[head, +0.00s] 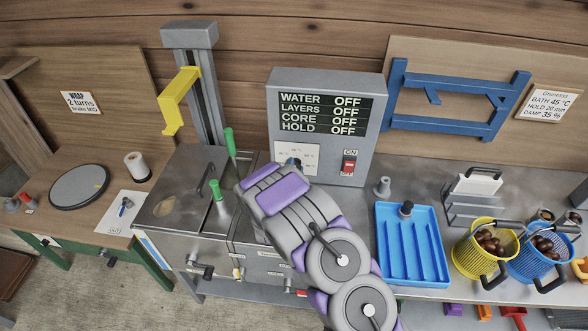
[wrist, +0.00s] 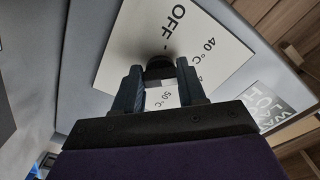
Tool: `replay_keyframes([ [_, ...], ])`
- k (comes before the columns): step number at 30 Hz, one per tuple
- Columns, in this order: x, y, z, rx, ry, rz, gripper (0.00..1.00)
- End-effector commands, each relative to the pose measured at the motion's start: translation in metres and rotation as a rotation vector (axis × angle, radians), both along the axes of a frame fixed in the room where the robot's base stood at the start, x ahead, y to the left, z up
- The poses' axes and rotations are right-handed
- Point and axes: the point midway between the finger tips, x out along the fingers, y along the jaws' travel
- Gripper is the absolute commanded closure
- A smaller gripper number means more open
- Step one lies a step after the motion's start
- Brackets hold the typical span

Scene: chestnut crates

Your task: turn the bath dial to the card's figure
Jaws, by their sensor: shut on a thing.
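The bath dial (wrist: 160,67) is a black knob on a white scale plate (wrist: 215,50) marked OFF, 40 °C and 50 °C. My gripper (wrist: 162,86) is shut on the dial, with a dark finger on either side. In the head view my gripper (head: 292,164) reaches the plate (head: 284,156) on the grey control box (head: 376,130), and my arm hides most of the dial. I cannot tell where the dial points. The card (head: 549,103) on the right wall reads BATH 45 °C, HOLD 20 min, DAMP 35 %.
The box display (head: 319,114) reads OFF for WATER, LAYERS, CORE and HOLD. A red switch (head: 349,165) marked ON sits right of the plate. A green-handled tool (head: 230,143) stands close left of my arm. A blue tray (head: 408,243) and chestnut baskets (head: 484,250) are to the right.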

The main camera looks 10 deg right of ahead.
Motion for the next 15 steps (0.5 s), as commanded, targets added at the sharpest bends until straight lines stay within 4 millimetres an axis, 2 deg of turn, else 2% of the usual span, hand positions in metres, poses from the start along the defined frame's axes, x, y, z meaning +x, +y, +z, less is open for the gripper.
replay_keyframes([
  [15, -0.0006, 0.0000, -0.0026, 0.357, -0.113, -0.002, 0.90],
])
